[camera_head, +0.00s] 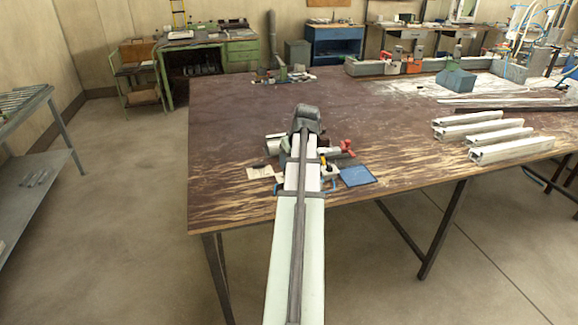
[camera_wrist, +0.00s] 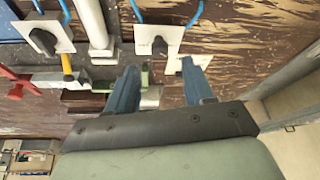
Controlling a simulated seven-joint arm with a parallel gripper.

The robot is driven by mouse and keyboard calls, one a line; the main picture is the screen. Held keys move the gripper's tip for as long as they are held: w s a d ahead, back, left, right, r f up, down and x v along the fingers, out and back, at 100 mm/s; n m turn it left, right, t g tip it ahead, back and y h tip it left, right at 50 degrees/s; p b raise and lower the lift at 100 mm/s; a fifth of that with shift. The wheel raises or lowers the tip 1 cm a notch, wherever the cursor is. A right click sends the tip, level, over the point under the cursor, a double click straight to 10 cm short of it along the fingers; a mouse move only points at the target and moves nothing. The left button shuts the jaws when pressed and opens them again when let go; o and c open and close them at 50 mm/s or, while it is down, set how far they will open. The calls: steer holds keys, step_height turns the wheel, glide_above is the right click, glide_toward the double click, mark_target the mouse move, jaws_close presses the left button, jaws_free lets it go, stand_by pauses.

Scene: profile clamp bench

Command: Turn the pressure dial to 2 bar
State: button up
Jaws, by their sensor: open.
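In the wrist view, two white plates with dark knobs lie on the bench, one at the left (camera_wrist: 62,28) and one near the middle (camera_wrist: 172,32). Blue hoses run to both. I cannot tell which knob is the pressure dial, and no scale or numbers are legible. My gripper (camera_wrist: 160,66) is open, its two blue fingers apart with nothing gripped between them. The middle plate appears just beyond the fingertips. In the head view my arm covers much of this station, and the fingers and knobs cannot be made out.
A red clamp-like part (camera_head: 347,147), a yellow-handled piece (camera_wrist: 67,65) and a blue mat (camera_head: 357,176) lie close by. A white card (camera_head: 260,172) lies left of my arm. White profiles (camera_head: 510,150) lie at the right. The table's left part (camera_head: 225,125) is clear.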

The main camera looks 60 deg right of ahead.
steer(key=v, duration=0.8)
steer(key=shift+r, duration=0.1)
stand_by(0.4)
